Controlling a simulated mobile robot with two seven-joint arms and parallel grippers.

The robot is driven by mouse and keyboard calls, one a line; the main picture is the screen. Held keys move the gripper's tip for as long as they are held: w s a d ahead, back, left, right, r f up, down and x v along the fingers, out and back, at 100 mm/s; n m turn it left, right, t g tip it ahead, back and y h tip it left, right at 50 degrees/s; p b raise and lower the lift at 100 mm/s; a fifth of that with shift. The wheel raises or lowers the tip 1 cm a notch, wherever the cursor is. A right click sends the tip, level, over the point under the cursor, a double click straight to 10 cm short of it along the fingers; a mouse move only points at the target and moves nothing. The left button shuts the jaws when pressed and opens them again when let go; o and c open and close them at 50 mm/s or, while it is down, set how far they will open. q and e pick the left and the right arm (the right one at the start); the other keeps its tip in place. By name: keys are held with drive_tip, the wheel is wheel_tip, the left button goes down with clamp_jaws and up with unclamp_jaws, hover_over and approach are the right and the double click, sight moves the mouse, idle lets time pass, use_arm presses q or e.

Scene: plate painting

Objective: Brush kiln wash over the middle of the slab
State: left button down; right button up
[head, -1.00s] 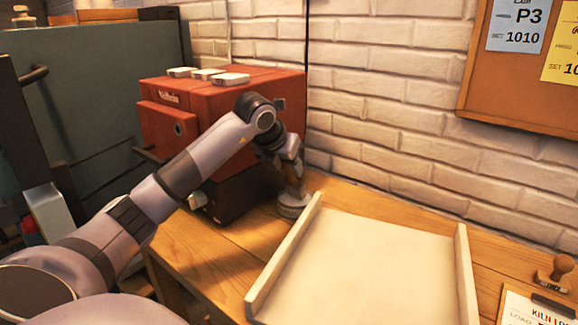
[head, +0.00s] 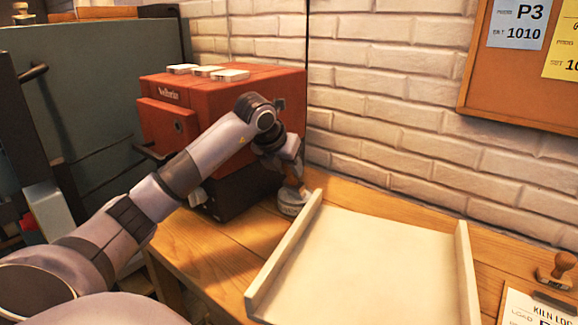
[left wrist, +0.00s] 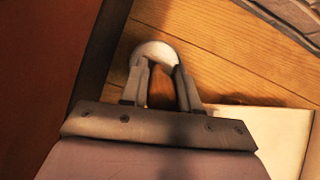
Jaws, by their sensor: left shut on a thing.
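The pale cream slab (head: 360,262) lies flat on the wooden bench, with a raised strip along its left and right sides. Its middle is bare and even in colour. My left gripper (head: 294,180) is beyond the slab's far left corner, above a small grey round pot (head: 291,203). It is shut on a brown wooden handle, seemingly a brush, which also shows between the fingers (left wrist: 161,88) in the left wrist view. The pot's pale round top (left wrist: 154,50) shows just past the fingertips. The brush's lower end is hidden. My right gripper is not in view.
A red kiln (head: 220,115) with several white blocks on top stands behind my left arm. A brick wall (head: 400,120) runs along the back of the bench. A wooden stamp (head: 558,270) and a clipboard (head: 535,308) lie right of the slab.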

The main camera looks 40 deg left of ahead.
use_arm(q)
wheel_tip(320, 180, up, 7)
drive_tip(key=p, duration=0.6)
idle(0.3)
drive_tip(key=shift+f, duration=0.1)
idle(0.8)
